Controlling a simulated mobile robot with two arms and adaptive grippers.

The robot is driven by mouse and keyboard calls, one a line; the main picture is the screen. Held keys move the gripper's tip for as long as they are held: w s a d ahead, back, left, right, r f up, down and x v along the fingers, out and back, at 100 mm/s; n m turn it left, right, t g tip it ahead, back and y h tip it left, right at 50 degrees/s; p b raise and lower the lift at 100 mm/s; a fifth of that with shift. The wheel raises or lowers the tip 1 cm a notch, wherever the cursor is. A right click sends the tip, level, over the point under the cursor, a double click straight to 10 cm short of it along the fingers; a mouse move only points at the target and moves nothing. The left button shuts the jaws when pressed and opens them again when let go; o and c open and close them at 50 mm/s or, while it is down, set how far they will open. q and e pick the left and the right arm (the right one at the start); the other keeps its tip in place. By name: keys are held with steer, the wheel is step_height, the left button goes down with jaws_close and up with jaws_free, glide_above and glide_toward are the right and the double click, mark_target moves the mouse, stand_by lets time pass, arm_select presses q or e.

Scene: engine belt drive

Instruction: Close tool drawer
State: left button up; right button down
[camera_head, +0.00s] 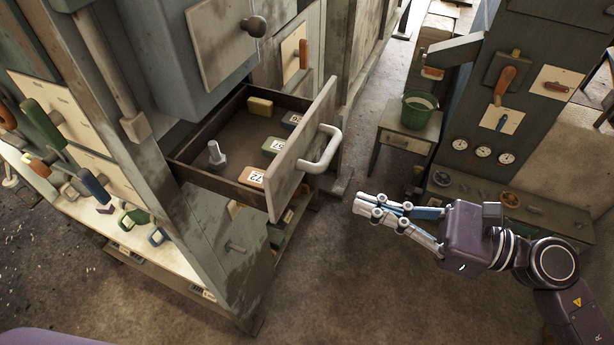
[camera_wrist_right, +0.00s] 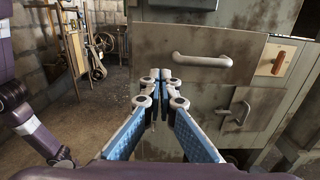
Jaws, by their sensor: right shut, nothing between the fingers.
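The tool drawer (camera_head: 291,160) is pulled open from the grey cabinet (camera_head: 205,215). Inside it lie several small coloured blocks, one orange and numbered (camera_head: 252,177), and a pale upright bolt-like piece (camera_head: 216,154). Its white bar handle (camera_head: 322,150) is on the front panel, and it also shows in the right wrist view (camera_wrist_right: 203,60). My right gripper (camera_head: 367,207) is shut and empty, apart from the drawer, to the right of and below the handle in the head view. In the right wrist view its fingertips (camera_wrist_right: 161,78) are left of the handle. My left gripper is not in view.
A small table (camera_head: 393,142) with a green bucket (camera_head: 417,108) stands beyond the drawer. A panel with levers and gauges (camera_head: 483,150) stands at the right. The floor (camera_head: 330,270) between my right gripper and the cabinet is clear.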

mark_target(215, 152)
steer(key=p+x, duration=0.5)
steer(key=x, duration=0.5)
steer(key=shift+r, duration=0.15)
steer(key=shift+w+a, duration=0.1)
steer(key=shift+a, duration=0.25)
steer(key=shift+a, duration=0.1)
steer(key=p+x, duration=0.1)
steer(key=x, duration=1.7)
steer(key=shift+w+a+f, duration=0.15)
steer(key=shift+a+f, duration=0.1)
steer(key=shift+a, duration=0.15)
steer(key=shift+r, duration=0.25)
